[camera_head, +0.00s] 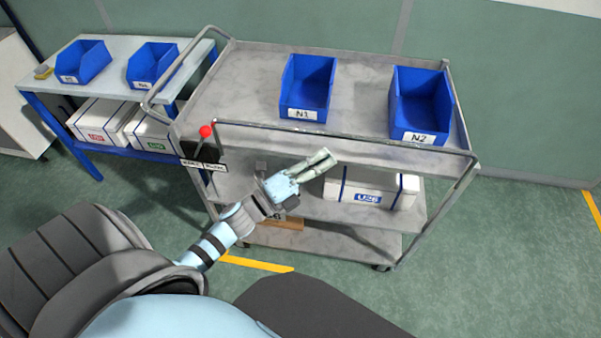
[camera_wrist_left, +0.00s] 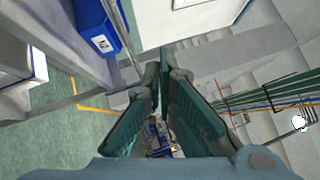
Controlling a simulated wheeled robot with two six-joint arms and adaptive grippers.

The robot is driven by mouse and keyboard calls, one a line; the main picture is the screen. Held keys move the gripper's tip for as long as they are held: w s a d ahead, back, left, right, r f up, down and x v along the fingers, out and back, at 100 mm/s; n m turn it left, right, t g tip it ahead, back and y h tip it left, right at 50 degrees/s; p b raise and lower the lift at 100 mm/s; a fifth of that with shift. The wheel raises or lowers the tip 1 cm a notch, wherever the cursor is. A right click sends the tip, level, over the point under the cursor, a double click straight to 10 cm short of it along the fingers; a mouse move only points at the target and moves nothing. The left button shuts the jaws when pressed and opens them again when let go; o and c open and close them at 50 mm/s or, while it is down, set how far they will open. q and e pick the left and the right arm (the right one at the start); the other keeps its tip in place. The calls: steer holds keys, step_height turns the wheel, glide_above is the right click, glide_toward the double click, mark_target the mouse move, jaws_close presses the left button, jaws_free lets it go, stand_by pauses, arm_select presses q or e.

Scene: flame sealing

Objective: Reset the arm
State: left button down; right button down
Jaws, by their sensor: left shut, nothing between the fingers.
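My left gripper (camera_head: 324,158) is shut and empty in the head view. It is held in front of the grey metal cart (camera_head: 240,75), below the level of its top shelf rail. In the left wrist view its fingers (camera_wrist_left: 162,75) come together at their tips with nothing between them. My left arm reaches in from the lower left. My right gripper is in neither view.
Two blue bins, N1 (camera_head: 308,85) and N2 (camera_head: 421,103), stand on the cart's top shelf. A white box (camera_head: 372,188) is on its middle shelf. A side table (camera_head: 110,75) at left holds two more blue bins. A red-knobbed lever (camera_head: 206,131) stands at the cart's left corner. Green floor is clear at right.

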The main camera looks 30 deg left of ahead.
arm_select(q)
steer(key=r+v, duration=0.1)
steer(key=v, duration=0.4)
steer(key=s+a+f+n+g+y, duration=0.1)
steer(key=a+f+n+g+y, duration=0.2)
steer(key=f+n, duration=0.4)
steer(key=a+f+n+g+y, duration=0.1)
steer(key=a+f+n+y, duration=0.4)
steer(key=f, duration=0.4)
steer(key=s+a+f+n+g+y, duration=0.1)
steer(key=s+a+f+n+g, duration=0.2)
steer(key=s+f, duration=0.35)
steer(key=s+a+f+n+g+y, duration=0.1)
steer(key=s+a+f+n+g, duration=0.15)
steer(key=f, duration=0.65)
steer(key=s+d+f+n+g, duration=0.2)
steer(key=s+f+n+g, duration=0.35)
steer(key=s+f, duration=0.75)
steer(key=s+d+f+n+g, duration=0.2)
steer(key=s+d, duration=0.6)
steer(key=s, duration=0.4)
steer(key=shift+d+f+g+h, duration=0.2)
steer(key=shift+d+g+h, duration=0.1)
steer(key=shift+g+h, duration=0.1)
